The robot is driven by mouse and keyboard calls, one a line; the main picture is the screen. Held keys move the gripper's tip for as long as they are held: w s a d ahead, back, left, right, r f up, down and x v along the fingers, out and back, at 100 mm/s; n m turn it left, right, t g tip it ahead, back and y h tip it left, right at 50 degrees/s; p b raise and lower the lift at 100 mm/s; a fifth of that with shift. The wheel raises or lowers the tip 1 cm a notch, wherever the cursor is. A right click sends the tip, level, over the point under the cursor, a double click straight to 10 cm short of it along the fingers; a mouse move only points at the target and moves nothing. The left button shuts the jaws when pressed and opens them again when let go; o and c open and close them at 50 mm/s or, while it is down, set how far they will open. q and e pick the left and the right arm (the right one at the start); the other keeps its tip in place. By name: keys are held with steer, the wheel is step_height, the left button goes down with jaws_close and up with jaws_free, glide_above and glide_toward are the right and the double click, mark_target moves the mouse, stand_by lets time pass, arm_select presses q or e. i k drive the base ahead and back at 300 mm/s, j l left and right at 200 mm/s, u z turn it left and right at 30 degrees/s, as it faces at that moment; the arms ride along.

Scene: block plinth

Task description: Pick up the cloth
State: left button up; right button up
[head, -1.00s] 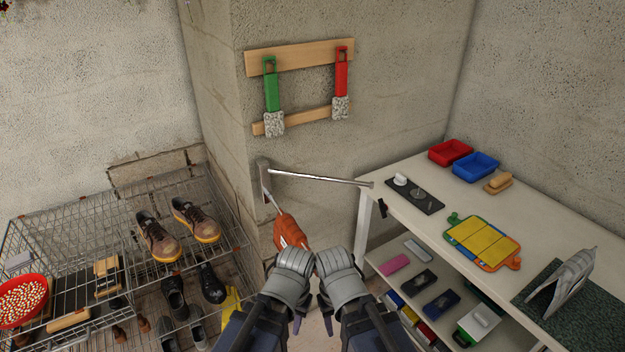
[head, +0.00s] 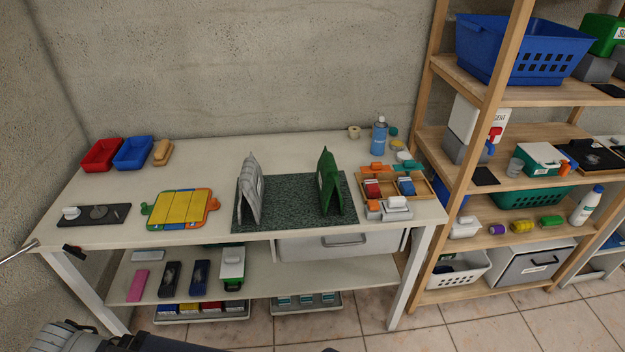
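I cannot surely pick out the cloth. A grey folded piece (head: 250,190) and a green folded piece (head: 328,182) stand tented on a dark speckled mat (head: 288,186) on the white table; I cannot tell if either is cloth. A small flat pink item (head: 138,284) lies on the table's lower shelf. Grey ribbed and dark parts of one of my arms show at the bottom left, apart from these things and nearer to me. My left gripper is out of view.
The white table (head: 210,155) also bears red (head: 102,155) and blue (head: 134,153) trays, a yellow folding board (head: 180,208) and a blue spray bottle (head: 379,137). A loaded wooden shelf rack (head: 425,75) stands close at its right. Tiled floor (head: 375,320) shows in front.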

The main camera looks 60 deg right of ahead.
mark_target(327, 176)
steer(key=z, duration=2.3)
